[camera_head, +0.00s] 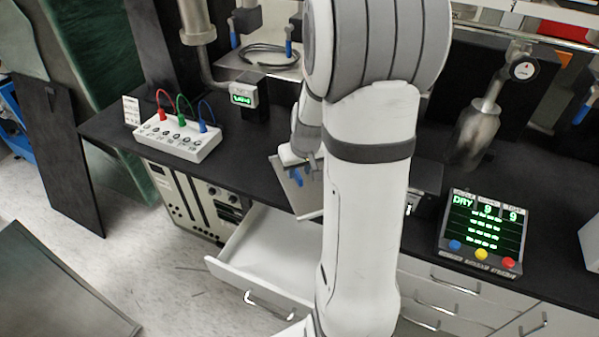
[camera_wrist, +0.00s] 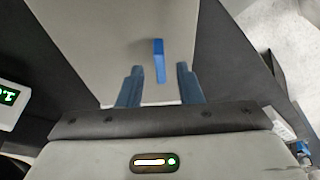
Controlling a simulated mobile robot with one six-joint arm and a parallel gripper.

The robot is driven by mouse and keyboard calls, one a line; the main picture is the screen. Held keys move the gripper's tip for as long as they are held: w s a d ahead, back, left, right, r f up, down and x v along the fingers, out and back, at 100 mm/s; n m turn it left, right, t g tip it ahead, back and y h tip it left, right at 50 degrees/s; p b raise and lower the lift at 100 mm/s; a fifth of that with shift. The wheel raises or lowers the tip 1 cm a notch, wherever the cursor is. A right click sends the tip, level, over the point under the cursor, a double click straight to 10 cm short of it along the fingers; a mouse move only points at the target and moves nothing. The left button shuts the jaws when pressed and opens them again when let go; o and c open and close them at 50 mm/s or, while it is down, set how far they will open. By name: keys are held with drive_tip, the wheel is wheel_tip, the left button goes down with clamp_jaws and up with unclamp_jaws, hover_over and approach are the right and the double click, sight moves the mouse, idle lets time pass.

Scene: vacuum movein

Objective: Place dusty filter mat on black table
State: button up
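A flat grey panel with a blue tab, which may be the dusty filter mat (camera_wrist: 95,40), fills the middle of the wrist view. Its blue tab (camera_wrist: 159,60) stands between the two blue fingers of my gripper (camera_wrist: 158,78), with a gap on each side. My gripper looks open. In the head view a tilted grey panel (camera_head: 311,203) shows beside my arm at the counter's front edge, partly hidden by the arm. I cannot tell whether dust lies on it. The black table (camera_head: 255,150) is the long dark counter behind and around it.
A white drawer (camera_head: 265,255) stands open below the counter. On the counter are a white box with coloured cables (camera_head: 178,135), a small display unit (camera_head: 244,95), a control panel reading DRY (camera_head: 482,232) and a metal fitting (camera_head: 475,130). Bare counter lies left of my arm.

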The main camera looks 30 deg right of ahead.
drive_tip(key=v, duration=1)
drive_tip(key=s+a+r+n, duration=0.1)
drive_tip(key=s+a+r, duration=0.2)
drive_tip(key=s+a, duration=1.1)
drive_tip(key=shift+s+g, duration=0.3)
drive_tip(key=shift+s, duration=0.05)
